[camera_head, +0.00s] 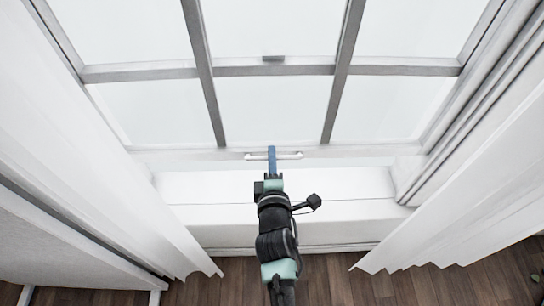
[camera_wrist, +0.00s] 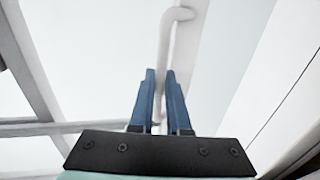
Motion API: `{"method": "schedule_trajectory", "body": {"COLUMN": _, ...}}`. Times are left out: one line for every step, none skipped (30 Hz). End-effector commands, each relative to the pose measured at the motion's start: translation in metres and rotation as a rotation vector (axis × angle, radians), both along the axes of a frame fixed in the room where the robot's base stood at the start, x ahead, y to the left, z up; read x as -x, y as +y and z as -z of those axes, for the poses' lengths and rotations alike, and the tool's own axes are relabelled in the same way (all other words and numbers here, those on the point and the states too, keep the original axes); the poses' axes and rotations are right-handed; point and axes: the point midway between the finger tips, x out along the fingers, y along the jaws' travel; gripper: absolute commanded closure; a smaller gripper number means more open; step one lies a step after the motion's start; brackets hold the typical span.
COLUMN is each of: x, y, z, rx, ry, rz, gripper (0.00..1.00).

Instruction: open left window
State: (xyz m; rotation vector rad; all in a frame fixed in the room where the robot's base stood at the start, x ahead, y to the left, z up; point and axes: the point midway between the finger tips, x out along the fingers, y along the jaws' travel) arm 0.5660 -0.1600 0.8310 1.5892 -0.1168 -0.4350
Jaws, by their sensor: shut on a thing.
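The window (camera_head: 180,153) has a grey-white grid frame with several pale panes and fills the upper middle of the head view. A white horizontal bar handle (camera_head: 290,156) is on its bottom rail. My gripper (camera_head: 271,150) reaches up from below, with its blue fingers at the middle of the handle. In the wrist view, the handle (camera_wrist: 164,45) runs between the two blue fingers of my gripper (camera_wrist: 160,75), which are shut on it. A thin pale strip shows between the bottom rail and the sill; I cannot tell how wide that gap is.
A white sill (camera_head: 340,183) lies below the window. White curtains hang at the left (camera_head: 95,150) and right (camera_head: 470,205). A pale panel (camera_head: 60,240) stands at the lower left. The dark wooden floor (camera_head: 335,280) shows at the bottom.

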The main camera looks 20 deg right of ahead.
Motion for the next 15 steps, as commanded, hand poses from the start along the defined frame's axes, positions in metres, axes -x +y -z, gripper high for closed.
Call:
{"method": "schedule_trajectory", "body": {"x": -0.0039, "y": -0.0004, "z": -0.0089, "rx": 0.005, "ry": -0.019, "rz": -0.003, "gripper": 1.0}}
{"method": "schedule_trajectory", "body": {"x": -0.0039, "y": -0.0003, "z": -0.0089, "rx": 0.005, "ry": -0.019, "rz": -0.003, "gripper": 1.0}}
{"method": "schedule_trajectory", "body": {"x": -0.0039, "y": -0.0003, "z": -0.0089, "rx": 0.005, "ry": -0.019, "rz": -0.003, "gripper": 0.82}}
{"method": "schedule_trajectory", "body": {"x": -0.0039, "y": -0.0003, "z": -0.0088, "rx": 0.005, "ry": -0.019, "rz": -0.003, "gripper": 0.76}}
{"method": "schedule_trajectory", "body": {"x": -0.0038, "y": -0.0003, "z": -0.0086, "rx": 0.005, "ry": -0.018, "rz": -0.003, "gripper": 0.71}}
{"method": "schedule_trajectory", "body": {"x": -0.0035, "y": -0.0003, "z": -0.0079, "rx": 0.005, "ry": -0.017, "rz": -0.003, "gripper": 0.64}}
{"method": "schedule_trajectory", "body": {"x": -0.0033, "y": -0.0003, "z": -0.0073, "rx": 0.004, "ry": -0.016, "rz": -0.003, "gripper": 0.58}}
{"method": "schedule_trajectory", "body": {"x": -0.003, "y": -0.0002, "z": -0.0067, "rx": 0.004, "ry": -0.015, "rz": -0.002, "gripper": 0.55}}
{"method": "schedule_trajectory", "body": {"x": -0.0028, "y": -0.0002, "z": -0.006, "rx": 0.003, "ry": -0.013, "rz": -0.002, "gripper": 0.55}}
{"method": "schedule_trajectory", "body": {"x": -0.0025, "y": -0.0002, "z": -0.0054, "rx": 0.003, "ry": -0.012, "rz": -0.002, "gripper": 0.55}}
{"method": "schedule_trajectory", "body": {"x": -0.0023, "y": -0.0002, "z": -0.0049, "rx": 0.002, "ry": -0.011, "rz": -0.002, "gripper": 0.55}}
{"method": "schedule_trajectory", "body": {"x": -0.0021, "y": -0.0002, "z": -0.0045, "rx": 0.002, "ry": -0.01, "rz": -0.001, "gripper": 0.55}}
{"method": "schedule_trajectory", "body": {"x": -0.0019, "y": -0.0002, "z": -0.0041, "rx": 0.002, "ry": -0.009, "rz": -0.001, "gripper": 0.55}}
{"method": "schedule_trajectory", "body": {"x": -0.0018, "y": -0.0002, "z": -0.0037, "rx": 0.002, "ry": -0.008, "rz": -0.001, "gripper": 0.55}}
{"method": "schedule_trajectory", "body": {"x": -0.0013, "y": 0.0, "z": -0.0034, "rx": 0.001, "ry": -0.007, "rz": -0.001, "gripper": 0.55}}
